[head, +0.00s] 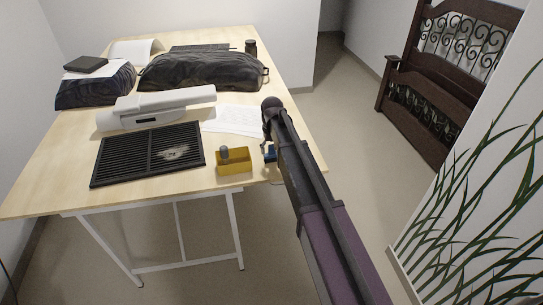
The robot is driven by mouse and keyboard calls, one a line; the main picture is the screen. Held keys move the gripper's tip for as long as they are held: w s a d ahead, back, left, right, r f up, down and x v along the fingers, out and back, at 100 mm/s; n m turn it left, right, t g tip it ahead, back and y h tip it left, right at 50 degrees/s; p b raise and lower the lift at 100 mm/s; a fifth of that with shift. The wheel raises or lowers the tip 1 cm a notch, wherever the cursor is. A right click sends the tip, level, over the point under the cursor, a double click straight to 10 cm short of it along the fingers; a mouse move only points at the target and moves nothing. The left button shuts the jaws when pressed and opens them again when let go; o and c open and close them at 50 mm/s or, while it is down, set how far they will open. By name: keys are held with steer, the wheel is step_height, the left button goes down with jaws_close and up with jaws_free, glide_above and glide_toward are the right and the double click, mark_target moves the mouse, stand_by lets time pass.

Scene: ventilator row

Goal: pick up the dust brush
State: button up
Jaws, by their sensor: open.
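A yellow open box (234,167) stands near the front edge of the table. A short grey rounded piece (225,153) sticks up from its left part. It may be the handle of the dust brush, but bristles are not visible and I cannot be sure. A black slatted vent grille (120,160) lies flat to the left of the box, with a pale dusty patch (174,152) on its right half. My dark arm reaches over the table's right edge, to the right of the box.
The wooden table (60,180) also bears a white device (150,108), white papers (235,121), a large black bag (205,70) and a dark patterned bundle (95,88). A small dark blue thing (270,153) shows beside my arm. A dark wooden bench (440,90) stands right.

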mark_target(272, 146)
steer(key=shift+c, duration=0.2)
jaws_close()
steer(key=shift+r, duration=0.1)
step_height(272, 146, up, 3)
steer(key=p, duration=0.3)
steer(key=shift+r, duration=0.15)
steer(key=shift+s+d+r+p, duration=0.1)
steer(key=shift+s+r+p, duration=0.15)
steer(key=shift+p, duration=0.25)
steer(key=s+d, duration=0.3)
steer(key=s, duration=0.4)
steer(key=s+d+r+p, duration=0.1)
steer(key=s+d, duration=0.2)
steer(key=s, duration=0.4)
steer(key=shift+s, duration=0.1)
steer(key=c, duration=0.7)
jaws_free()
steer(key=shift+c, duration=0.2)
steer(key=c, duration=0.3)
